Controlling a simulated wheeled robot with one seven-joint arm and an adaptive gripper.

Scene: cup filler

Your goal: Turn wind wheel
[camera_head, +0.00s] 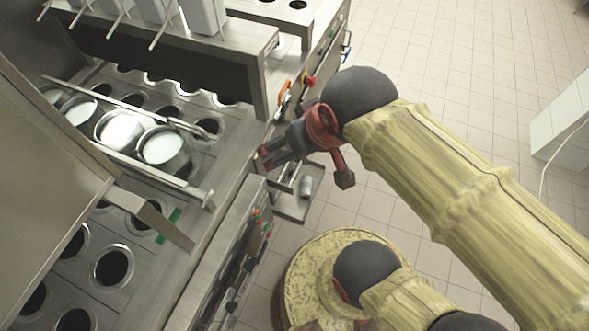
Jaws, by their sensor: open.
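My gripper (268,157) is at the right side edge of the steel cup filling machine (225,190), with its fingers pointing left. It is open and I see nothing between its fingers. I cannot tell whether the fingertips touch the machine. I cannot make out a wind wheel for certain; the gripper and arm cover part of the machine's side, where it could be hidden. An orange handle-like part (284,90) and a red knob (310,81) are on the machine's side, above the gripper in the picture.
Several cups with white contents (163,147) sit between rails on the machine's plate of round holes. A small metal shelf (291,208) with a grey cylinder (306,186) juts out below my gripper. A control panel (240,245) is lower left.

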